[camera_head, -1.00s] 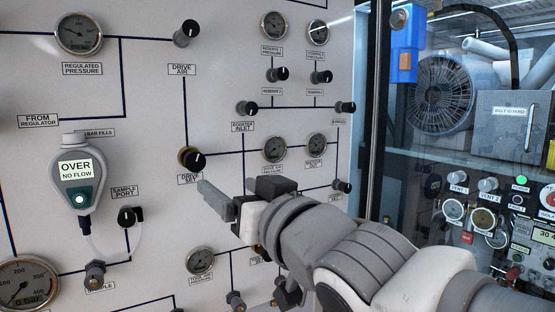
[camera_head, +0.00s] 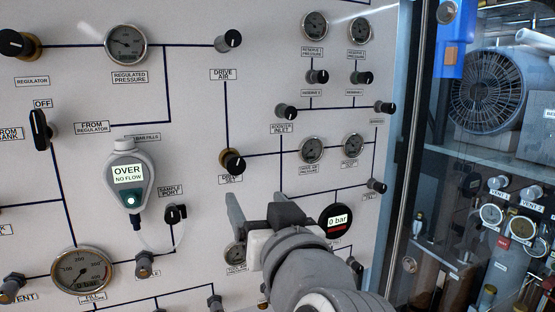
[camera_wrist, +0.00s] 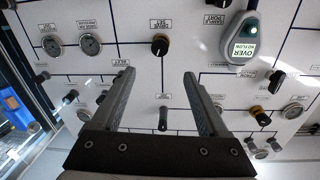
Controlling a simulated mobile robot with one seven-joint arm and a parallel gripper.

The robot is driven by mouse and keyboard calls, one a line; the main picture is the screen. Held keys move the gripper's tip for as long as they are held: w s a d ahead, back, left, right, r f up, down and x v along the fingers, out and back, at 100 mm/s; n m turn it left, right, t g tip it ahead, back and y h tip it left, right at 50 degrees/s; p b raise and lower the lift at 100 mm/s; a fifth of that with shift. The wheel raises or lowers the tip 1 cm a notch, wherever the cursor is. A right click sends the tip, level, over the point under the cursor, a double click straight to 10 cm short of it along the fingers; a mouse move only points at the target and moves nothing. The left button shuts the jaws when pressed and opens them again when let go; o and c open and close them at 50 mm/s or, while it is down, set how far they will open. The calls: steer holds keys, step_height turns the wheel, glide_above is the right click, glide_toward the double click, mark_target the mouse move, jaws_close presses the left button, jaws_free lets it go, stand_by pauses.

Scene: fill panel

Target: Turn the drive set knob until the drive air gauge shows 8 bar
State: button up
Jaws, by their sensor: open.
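The drive set knob (camera_head: 233,162) is black with a brass collar, on the white panel above its label. In the wrist view, which is upside down, it appears as the knob (camera_wrist: 160,45) beyond my fingertips. The drive air gauge (camera_head: 311,149) is a small round dial right of the knob; its needle is too small to read. It also shows in the wrist view (camera_wrist: 88,43). My gripper (camera_head: 258,203) is open and empty, just below and right of the knob in the head view. In the wrist view its fingers (camera_wrist: 158,73) stand wide apart, touching nothing visible.
A digital display reading 0 bar (camera_head: 336,219) sits right of my gripper. A grey analyser (camera_head: 128,180) reading OVER, NO FLOW hangs at left, with a hose to the sample port (camera_head: 175,213). The drive air knob (camera_head: 228,41) is above. A glass-fronted bay lies at right.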

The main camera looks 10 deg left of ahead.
mark_target(236, 169)
steer(key=p+x, duration=0.2)
steer(key=x, duration=1.5)
steer(key=shift+w, duration=0.2)
steer(key=shift+c, duration=0.2)
jaws_close()
